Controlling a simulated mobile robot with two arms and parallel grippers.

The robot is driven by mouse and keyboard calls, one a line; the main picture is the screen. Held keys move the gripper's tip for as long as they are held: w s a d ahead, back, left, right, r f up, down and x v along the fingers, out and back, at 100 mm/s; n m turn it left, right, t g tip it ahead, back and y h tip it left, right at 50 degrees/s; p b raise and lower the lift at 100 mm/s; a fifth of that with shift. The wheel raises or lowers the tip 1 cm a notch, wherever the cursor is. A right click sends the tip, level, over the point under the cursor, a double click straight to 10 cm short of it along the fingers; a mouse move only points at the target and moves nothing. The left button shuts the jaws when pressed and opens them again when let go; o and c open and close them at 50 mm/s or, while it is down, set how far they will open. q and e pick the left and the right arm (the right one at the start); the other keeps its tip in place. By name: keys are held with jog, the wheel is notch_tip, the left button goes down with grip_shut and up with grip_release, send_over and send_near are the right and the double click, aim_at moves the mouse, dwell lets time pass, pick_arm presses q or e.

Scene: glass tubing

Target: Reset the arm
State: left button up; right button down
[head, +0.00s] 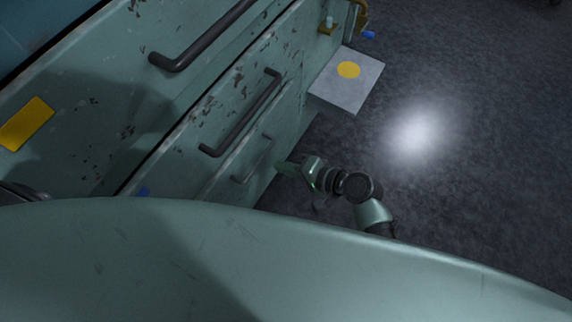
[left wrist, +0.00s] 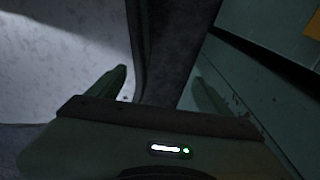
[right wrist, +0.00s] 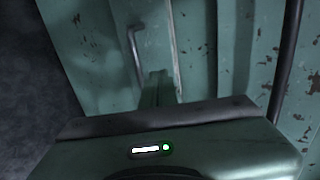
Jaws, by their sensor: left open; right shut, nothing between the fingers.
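My right gripper (head: 281,167) is in front of the lower part of the green drawer cabinet (head: 190,140) in the head view, close to its lowest small handle. In the right wrist view its fingers (right wrist: 158,84) are together with nothing between them, pointing at the cabinet front. My left gripper (left wrist: 162,85) shows in the left wrist view with its two fingers wide apart and nothing between them. A green panel lies to its right there and a pale grey surface to its left. I cannot make out the left gripper in the head view.
The worn cabinet front carries dark bar handles (head: 240,115) and a yellow label (head: 26,123). A pale square plate (head: 346,82) with a yellow disc lies beyond the cabinet. Dark floor (head: 480,130) to the right is open. My green body fills the bottom.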

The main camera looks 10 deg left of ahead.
jog(key=s+d+f+h, duration=0.35)
jog(key=d+f, duration=0.45)
jog(key=f, duration=0.4)
jog(key=s+d+f+h, duration=0.3)
jog(key=s+d+f, duration=0.2)
jog(key=d+f, duration=0.5)
jog(key=s+d+f+n+g+h, duration=0.1)
jog(key=s+d+f+n, duration=0.1)
jog(key=s+d+f, duration=0.2)
jog(key=s+d+f+n+g+h, duration=0.1)
jog(key=s+d+f, duration=0.4)
jog(key=s, duration=0.6)
jog(key=s+d+f+n+h, duration=0.3)
jog(key=s+d+f, duration=0.2)
jog(key=s, duration=0.3)
jog(key=shift+s+d+g+p, duration=0.15)
jog(key=shift+g+p, duration=0.2)
jog(key=shift+g, duration=0.05)
